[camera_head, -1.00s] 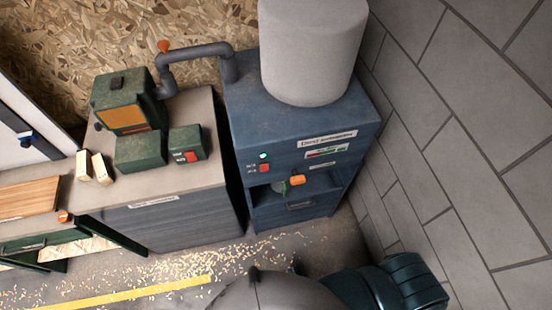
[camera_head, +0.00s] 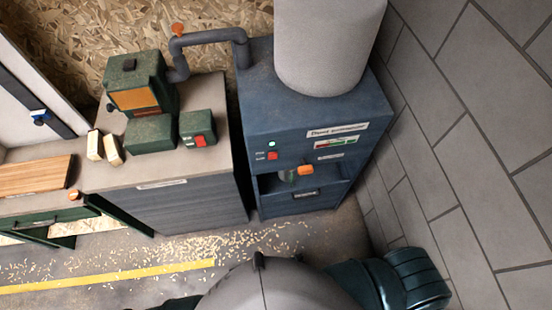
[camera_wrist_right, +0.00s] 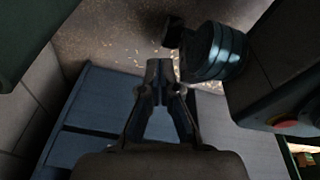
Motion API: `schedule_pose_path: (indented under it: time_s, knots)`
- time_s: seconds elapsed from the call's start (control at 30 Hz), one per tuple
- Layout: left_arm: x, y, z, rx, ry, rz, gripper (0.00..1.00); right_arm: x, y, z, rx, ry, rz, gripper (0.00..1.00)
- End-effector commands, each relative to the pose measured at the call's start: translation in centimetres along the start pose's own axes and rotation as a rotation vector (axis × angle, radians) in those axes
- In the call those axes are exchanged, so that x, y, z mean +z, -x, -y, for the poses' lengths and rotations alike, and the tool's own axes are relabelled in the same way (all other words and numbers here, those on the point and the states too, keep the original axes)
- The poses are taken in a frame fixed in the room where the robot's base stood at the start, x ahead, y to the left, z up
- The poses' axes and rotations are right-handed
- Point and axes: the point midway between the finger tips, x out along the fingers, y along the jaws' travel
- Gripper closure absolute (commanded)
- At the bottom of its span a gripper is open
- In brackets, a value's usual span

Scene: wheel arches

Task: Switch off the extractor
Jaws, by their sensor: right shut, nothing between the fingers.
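The extractor is a blue cabinet (camera_head: 300,115) with a pale grey drum or bag (camera_head: 330,45) on top, standing against the grey wall. Its front has a lit green button (camera_head: 272,144) above a red button (camera_head: 272,156), and an orange handle (camera_head: 306,170) over a recess. In the right wrist view my right gripper (camera_wrist_right: 160,68) is shut and empty. A blue panelled surface, apparently the cabinet (camera_wrist_right: 95,105), lies beyond it to the left; I cannot tell the distance. The extractor's buttons cannot be made out there. My left gripper is not in view.
A bench (camera_head: 218,100) left of the extractor carries a green machine (camera_head: 138,90) and a green box with its own red switch (camera_head: 199,140). A grey pipe (camera_head: 208,37) joins machine and extractor. Wood chips (camera_head: 235,245) litter the floor. The grey block wall (camera_head: 470,150) bounds the right.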

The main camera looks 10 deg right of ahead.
Motion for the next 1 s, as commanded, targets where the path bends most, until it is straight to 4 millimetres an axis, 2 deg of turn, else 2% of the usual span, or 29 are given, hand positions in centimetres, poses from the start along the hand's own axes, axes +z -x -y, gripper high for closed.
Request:
schedule_pose_path:
  time_s: [0.03, 0.07, 0.13, 0.2, 0.27, 0.3, 0.37, 0.4, 0.47, 0.5, 0.6, 0.73, 0.8, 0.87, 1.0]
  knots:
    - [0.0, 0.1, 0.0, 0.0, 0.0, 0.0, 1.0, -2.7, 0.4, -2.0, 0.029, 0.063, -0.074, 1.0]
    - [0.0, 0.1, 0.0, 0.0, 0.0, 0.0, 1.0, -4.5, 0.8, -3.1, 0.047, 0.108, -0.124, 1.0]
    - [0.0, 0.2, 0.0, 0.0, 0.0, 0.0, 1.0, -9.3, 2.3, -5.9, 0.102, 0.237, -0.258, 1.0]
    - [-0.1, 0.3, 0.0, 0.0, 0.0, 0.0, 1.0, -14.6, 4.7, -8.4, 0.169, 0.384, -0.404, 1.0]
    - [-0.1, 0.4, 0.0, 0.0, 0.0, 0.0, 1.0, -19.0, 7.4, -10.0, 0.232, 0.515, -0.527, 1.0]
    - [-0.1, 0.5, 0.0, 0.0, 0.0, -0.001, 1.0, -21.9, 9.5, -10.8, 0.278, 0.605, -0.609, 1.0]
    - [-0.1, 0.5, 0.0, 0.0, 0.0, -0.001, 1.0, -25.9, 13.0, -11.5, 0.35, 0.741, -0.732, 1.0]
    - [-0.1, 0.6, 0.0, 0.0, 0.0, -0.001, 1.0, -28.4, 15.6, -11.7, 0.401, 0.831, -0.814, 1.0]
    - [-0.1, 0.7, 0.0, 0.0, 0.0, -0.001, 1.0, -31.6, 19.7, -11.5, 0.479, 0.964, -0.934, 1.0]
    - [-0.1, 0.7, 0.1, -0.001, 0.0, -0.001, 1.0, -33.4, 22.5, -11.1, 0.532, 1.05, -1.009, 1.0]
    - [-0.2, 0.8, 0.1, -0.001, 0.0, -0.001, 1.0, -36.6, 29.0, -9.5, 0.657, 1.235, -1.182, 1.0]
    - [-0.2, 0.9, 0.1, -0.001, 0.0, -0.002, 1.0, -38.6, 35.4, -7.2, 0.787, 1.406, -1.351, 1.0]
    - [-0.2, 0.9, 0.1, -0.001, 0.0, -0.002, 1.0, -39.0, 37.6, -6.2, 0.835, 1.462, -1.412, 1.0]
    - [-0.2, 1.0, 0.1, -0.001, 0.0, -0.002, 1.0, -39.1, 38.9, -5.7, 0.865, 1.495, -1.446, 1.0]
    - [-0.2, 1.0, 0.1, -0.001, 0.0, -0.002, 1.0, -39.2, 40.1, -5.1, 0.892, 1.523, -1.479, 1.0]
